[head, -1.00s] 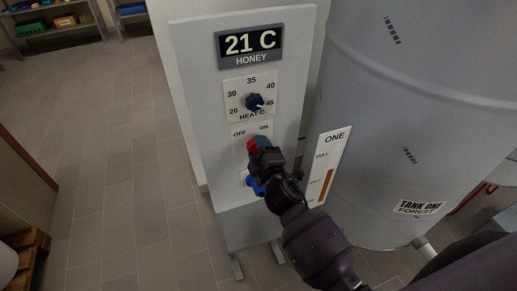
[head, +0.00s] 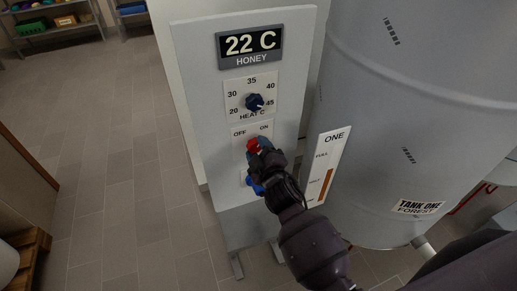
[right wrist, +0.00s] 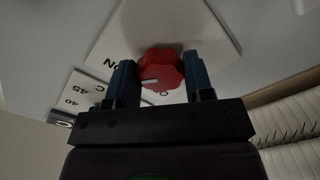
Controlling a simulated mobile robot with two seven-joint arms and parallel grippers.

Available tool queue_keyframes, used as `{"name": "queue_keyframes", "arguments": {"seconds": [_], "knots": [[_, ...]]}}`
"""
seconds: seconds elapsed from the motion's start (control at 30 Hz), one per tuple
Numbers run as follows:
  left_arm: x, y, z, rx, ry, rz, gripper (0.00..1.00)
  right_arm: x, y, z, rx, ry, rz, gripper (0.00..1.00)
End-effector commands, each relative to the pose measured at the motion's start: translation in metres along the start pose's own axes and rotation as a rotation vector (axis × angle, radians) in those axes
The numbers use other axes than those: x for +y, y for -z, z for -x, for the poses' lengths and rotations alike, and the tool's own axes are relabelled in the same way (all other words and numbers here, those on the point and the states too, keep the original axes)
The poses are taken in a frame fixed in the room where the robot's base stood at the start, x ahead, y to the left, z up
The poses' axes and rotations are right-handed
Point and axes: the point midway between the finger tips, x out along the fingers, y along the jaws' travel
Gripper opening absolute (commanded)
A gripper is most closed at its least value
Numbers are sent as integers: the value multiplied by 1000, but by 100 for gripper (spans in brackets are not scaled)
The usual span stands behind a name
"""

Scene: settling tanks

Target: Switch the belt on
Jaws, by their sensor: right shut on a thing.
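A red knob (head: 252,146) sits on a white plate (head: 239,141) marked OFF and ON, on the front of a grey control panel (head: 193,73). My right gripper (head: 258,149) reaches it from the lower right and covers part of it. In the right wrist view the red knob (right wrist: 161,70) is between the two blue fingers of my right gripper (right wrist: 161,83), which is shut on it. The knob's white pointer line points left in that view, roughly between the ON and OFF lettering. No belt can be made out. My left gripper is out of view.
A large grey tank (head: 420,110) and a level gauge (head: 327,165) stand close at right. The floor at left is clear.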

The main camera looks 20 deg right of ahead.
Motion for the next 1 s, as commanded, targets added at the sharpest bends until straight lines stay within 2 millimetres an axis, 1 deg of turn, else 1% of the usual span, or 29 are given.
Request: {"name": "queue_keyframes", "arguments": {"seconds": [0.07, 0.1, 0.23, 0.27, 0.53, 0.67, 0.77, 1.0], "knots": [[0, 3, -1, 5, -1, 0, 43, 0, 0, 0, 0, 1, -3, 24], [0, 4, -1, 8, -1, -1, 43, 0, 0, 0, 0, 1, -4, 51], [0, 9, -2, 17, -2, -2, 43, 0, 0, 0, 0, 1, -3, 71], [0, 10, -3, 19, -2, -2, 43, 0, 0, 0, 0, 1, -2, 73], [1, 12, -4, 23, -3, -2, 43, 0, 0, 1, 0, 1, -1, 73], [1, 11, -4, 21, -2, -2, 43, 0, -1, 8, -1, 1, 0, 73], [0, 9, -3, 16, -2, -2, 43, 0, -1, 19, -2, 1, 0, 73], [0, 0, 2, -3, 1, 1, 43, 0, 0, 59, -2, 1, -2, 73]]}}
